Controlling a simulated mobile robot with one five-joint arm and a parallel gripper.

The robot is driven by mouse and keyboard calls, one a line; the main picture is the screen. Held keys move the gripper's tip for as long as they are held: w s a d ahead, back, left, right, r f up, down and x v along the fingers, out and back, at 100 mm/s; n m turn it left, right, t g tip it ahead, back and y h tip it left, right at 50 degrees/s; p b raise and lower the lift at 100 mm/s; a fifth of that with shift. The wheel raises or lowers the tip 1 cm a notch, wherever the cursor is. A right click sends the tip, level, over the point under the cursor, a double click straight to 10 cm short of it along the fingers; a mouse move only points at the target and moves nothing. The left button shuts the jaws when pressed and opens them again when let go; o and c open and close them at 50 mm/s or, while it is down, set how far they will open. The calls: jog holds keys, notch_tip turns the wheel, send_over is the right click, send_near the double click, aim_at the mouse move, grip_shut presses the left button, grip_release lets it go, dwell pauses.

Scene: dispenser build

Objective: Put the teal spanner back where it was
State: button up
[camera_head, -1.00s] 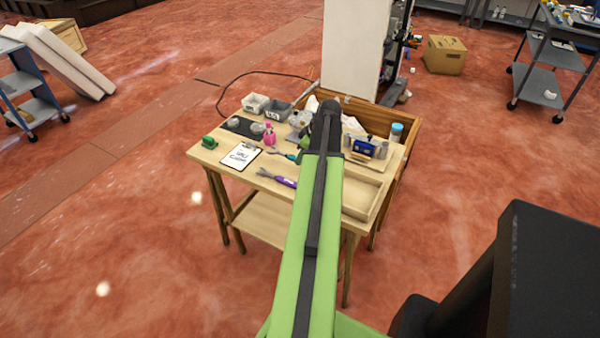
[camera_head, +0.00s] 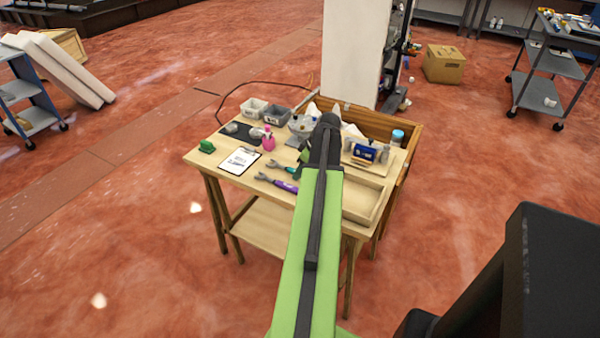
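The teal spanner (camera_head: 290,168) shows on the near middle of the wooden table (camera_head: 225,179), its grey head pointing left. Its right end meets or passes behind my arm. I cannot tell whether it touches the tabletop or is a little above it. A purple spanner (camera_head: 287,186) lies just in front of it, nearly parallel.
A clipboard (camera_head: 239,161) and a green object (camera_head: 206,147) lie to the left. A pink bottle (camera_head: 268,142) and grey bins (camera_head: 272,117) stand behind. A blue device (camera_head: 364,153), a blue-capped bottle (camera_head: 396,139) and an empty shallow tray (camera_head: 361,205) are on the right.

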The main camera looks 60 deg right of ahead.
jog(key=shift+r, duration=0.1)
jog(key=shift+r+p, duration=0.2)
jog(key=shift+p, duration=0.1)
jog(key=p+v, duration=1)
jog(key=v, duration=0.2)
jog(key=shift+p, duration=0.4)
jog(key=shift+f, duration=0.1)
